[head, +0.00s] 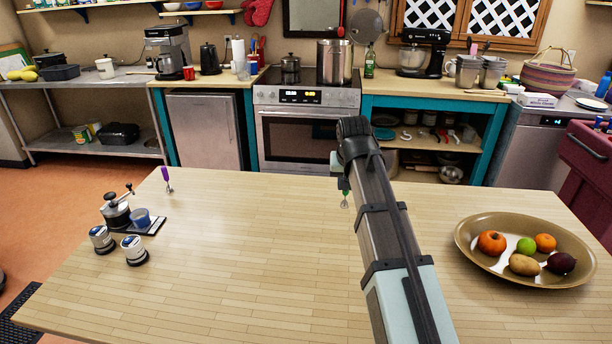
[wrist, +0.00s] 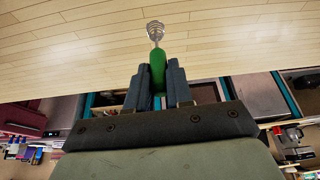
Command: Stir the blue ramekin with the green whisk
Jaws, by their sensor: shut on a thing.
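My gripper (wrist: 158,92) is shut on the green whisk (wrist: 157,70), gripping its green handle. The whisk's wire head (wrist: 155,31) points away from the fingers, over the wooden table. In the head view the whisk (head: 345,200) shows just below my gripper, near the table's far edge, and my arm hides most of the gripper. The blue ramekin (head: 141,217) stands on a dark tray (head: 155,226) at the left of the table, well to the left of my gripper. I cannot tell what is inside it.
A coffee grinder (head: 116,212) stands beside the ramekin, with two jars (head: 134,251) in front. A purple-handled whisk (head: 166,178) stands near the far left edge. A fruit platter (head: 477,256) is at the right. The middle of the wooden table (head: 260,260) is clear.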

